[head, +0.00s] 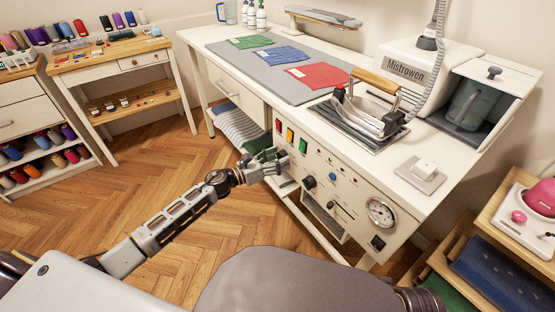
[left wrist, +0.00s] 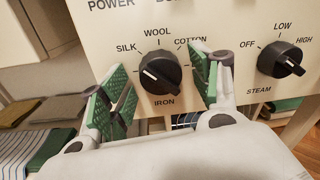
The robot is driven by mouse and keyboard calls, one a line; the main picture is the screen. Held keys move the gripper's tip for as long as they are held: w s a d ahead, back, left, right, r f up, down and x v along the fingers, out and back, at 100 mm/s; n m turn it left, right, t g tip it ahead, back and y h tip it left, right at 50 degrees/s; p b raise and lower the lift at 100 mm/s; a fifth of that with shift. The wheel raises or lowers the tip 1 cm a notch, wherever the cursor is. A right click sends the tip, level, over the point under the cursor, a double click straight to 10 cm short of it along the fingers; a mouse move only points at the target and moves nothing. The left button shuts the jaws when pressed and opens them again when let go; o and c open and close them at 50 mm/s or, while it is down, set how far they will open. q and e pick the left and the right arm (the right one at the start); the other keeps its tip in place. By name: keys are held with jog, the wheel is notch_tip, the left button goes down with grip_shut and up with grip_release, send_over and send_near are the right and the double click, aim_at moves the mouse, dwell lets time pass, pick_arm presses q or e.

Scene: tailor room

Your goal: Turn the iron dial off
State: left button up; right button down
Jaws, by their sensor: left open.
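The iron dial (left wrist: 160,73) is a black round knob on the white front panel, labelled IRON below and SILK, WOOL and COTTON above. Its white line points to the upper left; a finger covers part of the panel on that side, and I cannot tell its exact setting. My left gripper (left wrist: 161,92) is open, with its green-padded fingers to the left and right of the dial and apart from it. In the head view my left gripper (head: 268,161) is at the ironing station's front panel and seems to hide the iron dial. My right gripper is not in view.
The steam dial (left wrist: 281,60) sits close to the right of the iron dial. In the head view, coloured switches (head: 290,135) are above my gripper and a pressure gauge (head: 381,213) is at the lower right. The iron (head: 370,115) stands on top. Open floor lies left.

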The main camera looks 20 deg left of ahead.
pick_arm(q)
jog(key=c, duration=1)
jog(key=shift+c, duration=0.2)
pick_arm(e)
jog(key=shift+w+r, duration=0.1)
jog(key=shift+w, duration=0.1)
pick_arm(q)
jog(key=shift+n, duration=0.5)
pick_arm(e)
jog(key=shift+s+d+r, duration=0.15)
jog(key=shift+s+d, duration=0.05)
pick_arm(q)
jog(key=shift+p, duration=0.3)
jog(key=n+p, duration=0.2)
jog(key=n, duration=0.4)
jog(key=shift+n+t+p, duration=0.3)
jog(key=shift+n+p, duration=0.15)
jog(key=shift+n, duration=0.35)
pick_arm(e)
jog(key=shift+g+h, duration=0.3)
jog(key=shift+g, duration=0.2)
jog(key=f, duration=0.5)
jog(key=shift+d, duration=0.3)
